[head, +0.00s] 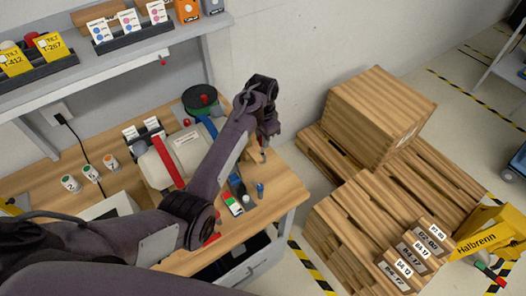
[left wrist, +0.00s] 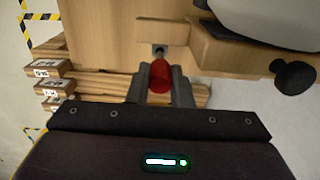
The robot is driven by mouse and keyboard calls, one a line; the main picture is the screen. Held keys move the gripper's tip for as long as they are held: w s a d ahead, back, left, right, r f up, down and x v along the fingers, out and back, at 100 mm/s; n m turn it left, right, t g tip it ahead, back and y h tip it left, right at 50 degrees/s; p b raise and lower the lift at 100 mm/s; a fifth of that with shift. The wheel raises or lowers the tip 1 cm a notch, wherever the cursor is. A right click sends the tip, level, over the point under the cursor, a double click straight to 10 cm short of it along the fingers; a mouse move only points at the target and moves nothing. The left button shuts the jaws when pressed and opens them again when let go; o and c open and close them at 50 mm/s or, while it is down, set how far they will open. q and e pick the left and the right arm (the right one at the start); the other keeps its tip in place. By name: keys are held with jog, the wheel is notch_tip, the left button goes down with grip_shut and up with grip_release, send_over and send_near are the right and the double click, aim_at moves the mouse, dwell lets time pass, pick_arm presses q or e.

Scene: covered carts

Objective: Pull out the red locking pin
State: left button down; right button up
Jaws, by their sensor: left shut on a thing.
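In the left wrist view the red locking pin (left wrist: 160,76) has a red grip and a short grey shank that meets a hole in a wooden block (left wrist: 160,31). My left gripper (left wrist: 162,90) is shut on the red grip, with one finger on each side. How deep the shank sits in the hole is hidden. In the head view my left gripper (head: 263,148) is at the right end of the workbench (head: 285,193), and the pin cannot be made out there. My right gripper is not in view.
A black knob (left wrist: 294,75) stands close to the right in the left wrist view. On the bench are a grey case with a red strap (head: 168,160) and small bottles (head: 110,162). Wooden pallets with a large box (head: 375,115) stand on the floor to the right.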

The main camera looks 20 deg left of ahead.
pick_arm(q)
jog(key=shift+r, duration=0.7)
